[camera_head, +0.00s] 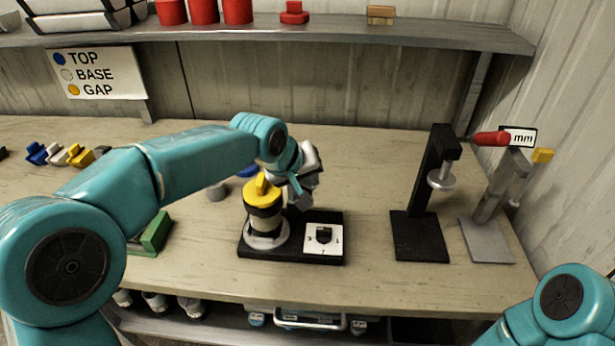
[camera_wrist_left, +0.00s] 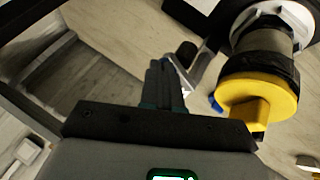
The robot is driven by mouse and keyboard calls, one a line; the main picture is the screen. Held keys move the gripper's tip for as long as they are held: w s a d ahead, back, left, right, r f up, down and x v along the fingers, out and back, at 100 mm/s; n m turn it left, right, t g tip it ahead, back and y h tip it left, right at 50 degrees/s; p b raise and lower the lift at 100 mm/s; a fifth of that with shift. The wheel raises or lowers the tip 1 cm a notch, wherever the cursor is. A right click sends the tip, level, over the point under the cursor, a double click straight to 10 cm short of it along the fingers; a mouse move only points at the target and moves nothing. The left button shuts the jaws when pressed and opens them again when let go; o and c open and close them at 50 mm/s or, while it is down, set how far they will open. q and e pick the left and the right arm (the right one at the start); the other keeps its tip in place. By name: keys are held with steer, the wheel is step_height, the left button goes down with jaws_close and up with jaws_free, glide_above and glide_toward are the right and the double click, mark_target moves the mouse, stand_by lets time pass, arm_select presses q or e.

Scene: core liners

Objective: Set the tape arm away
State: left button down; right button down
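No part is plainly marked as the tape arm. A black base (camera_head: 290,256) on the bench carries a yellow-capped cylinder (camera_head: 264,208) and a white dial plate (camera_head: 324,240). The yellow cap also shows in the left wrist view (camera_wrist_left: 258,95). My left gripper (camera_head: 303,185) is just behind and right of the cylinder, above the base. My right gripper is out of view; only that arm shows at lower right.
A black stand (camera_head: 428,190) with a silver disc and a grey stand (camera_head: 490,210) stand on the right, near a red cylinder (camera_head: 490,139) and an "mm" sign (camera_head: 520,137). A green block (camera_head: 154,234) lies left of the base. Bench between base and black stand is clear.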

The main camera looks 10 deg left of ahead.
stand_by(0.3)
arm_select(q)
steer(key=v, duration=1.6)
steer(key=shift+b, duration=0.4)
steer(key=shift+s, duration=0.15)
